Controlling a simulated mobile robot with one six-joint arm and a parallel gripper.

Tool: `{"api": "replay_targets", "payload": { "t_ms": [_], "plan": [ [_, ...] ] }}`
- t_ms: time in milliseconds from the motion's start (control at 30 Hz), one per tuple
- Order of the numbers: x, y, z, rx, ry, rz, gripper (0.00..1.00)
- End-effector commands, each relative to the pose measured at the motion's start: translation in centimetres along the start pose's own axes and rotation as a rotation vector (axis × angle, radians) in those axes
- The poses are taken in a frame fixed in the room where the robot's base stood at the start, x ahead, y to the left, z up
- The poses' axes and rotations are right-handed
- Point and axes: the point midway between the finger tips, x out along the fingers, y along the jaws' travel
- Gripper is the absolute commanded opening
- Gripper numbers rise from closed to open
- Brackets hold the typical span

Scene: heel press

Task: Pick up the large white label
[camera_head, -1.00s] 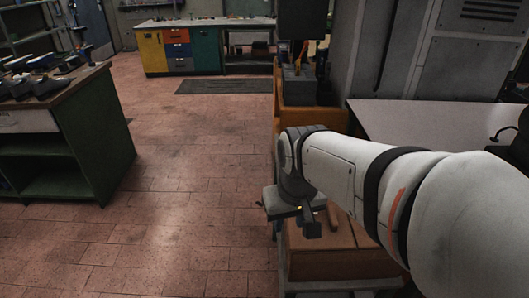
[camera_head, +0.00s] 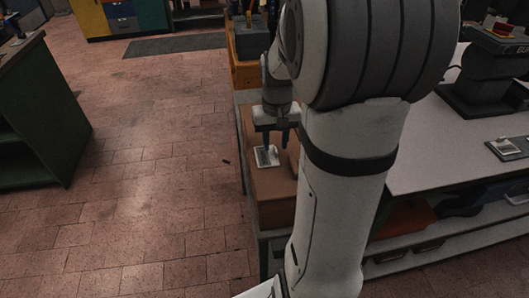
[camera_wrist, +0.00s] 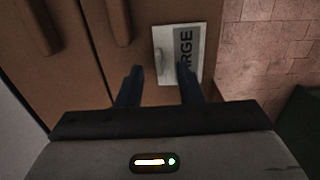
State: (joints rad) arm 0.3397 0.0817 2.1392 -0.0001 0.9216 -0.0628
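The large white label (camera_head: 266,156) lies flat on top of a brown box in the head view, near the box's left edge. In the wrist view the label (camera_wrist: 179,52) shows dark letters reading "RGE", partly covered by my right finger. My gripper (camera_head: 274,147) is just above the label, pointing down. In the wrist view my gripper (camera_wrist: 160,72) is open, with a gap between its two fingers. Its right finger overlaps the label and its left finger is over the brown surface. I cannot tell whether either finger touches the label.
The brown box (camera_head: 268,203) has raised strips on top, one (camera_wrist: 119,20) close to the label. A grey-white table (camera_head: 440,150) stands right, with dark equipment (camera_head: 490,75) on it. A green bench (camera_head: 40,110) stands left.

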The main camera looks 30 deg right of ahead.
Motion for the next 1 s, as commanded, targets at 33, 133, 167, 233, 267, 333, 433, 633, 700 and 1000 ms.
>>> {"api": "replay_targets", "payload": {
  "t_ms": [33,133,167,233,267,333,433,633,700,1000],
  "plan": [
    [0.7,0.0,0.0,0.000,-0.003,0.000,0.33],
    [1.6,0.0,0.1,0.000,-0.001,0.000,0.33],
    [1.7,0.0,0.0,0.000,0.000,0.000,0.33],
    [1.9,0.0,0.0,0.000,0.001,0.000,0.33],
    [1.9,0.1,0.0,0.001,0.001,0.000,0.33],
    [1.9,0.1,0.0,0.001,0.001,0.000,0.33],
    [1.9,0.1,0.0,0.001,0.001,0.000,0.31],
    [1.8,0.1,0.0,0.001,0.001,0.000,0.14],
    [1.8,0.1,0.0,0.001,0.001,0.000,0.08],
    [1.8,0.1,0.0,0.002,0.001,0.000,0.00]
  ]
}}
